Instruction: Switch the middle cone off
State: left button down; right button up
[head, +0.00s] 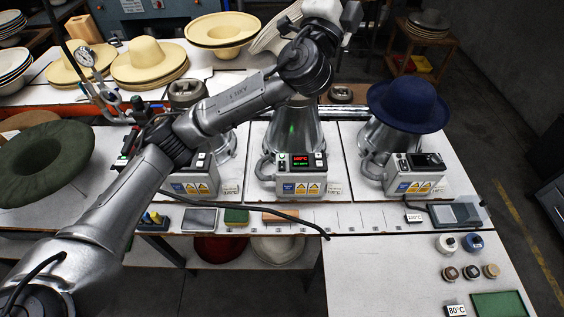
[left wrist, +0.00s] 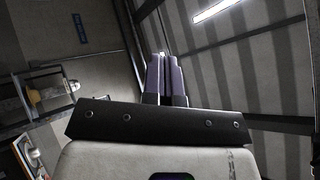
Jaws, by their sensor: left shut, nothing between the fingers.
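The middle cone (head: 296,130) is a metal cone on the white bench, bare as far as it shows. My left arm crosses in front of its top. Its control box (head: 302,172) has a display lit red and green, with a green light on the cone above. The exact switch is too small to tell. My left gripper is shut and empty; its two fingers (left wrist: 163,60) are close together in the left wrist view, pointing towards a wall and ceiling. My right gripper is not in view.
The right cone (head: 377,137) wears a dark blue hat (head: 408,105); its display is dark. The left cone's box (head: 194,184) is partly behind my arm. A green hat (head: 46,160) lies at left. A black cable (head: 290,218) runs along the front. Straw hats (head: 148,62) stand behind.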

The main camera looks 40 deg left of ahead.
pick_arm(q)
jog(key=w+d+f+m+g+h, duration=0.1)
jog(key=w+f+m+g+h, duration=0.3)
jog(key=f+m, duration=0.4)
jog(key=w+f+m+g+h, duration=0.2)
jog(key=f+m+g+h, duration=0.4)
jog(key=m, duration=0.4)
jog(key=w+d+f+m+g+h, duration=0.1)
jog(key=w+f+m+g+h, duration=0.25)
jog(key=f+m, duration=0.5)
jog(key=s+a+f+m+g+y, duration=0.35)
jog(key=a+f+g, duration=0.25)
jog(key=f, duration=0.4)
jog(key=s+a+f+m+g+y, duration=0.2)
jog(key=s+a+f+g+y, duration=0.2)
jog(key=s, duration=0.5)
jog(key=shift+s+a+g+y, duration=0.4)
jog(key=shift+a+g+y, duration=0.1)
jog(key=shift+a+g, duration=0.85)
jog(key=shift+f, duration=0.1)
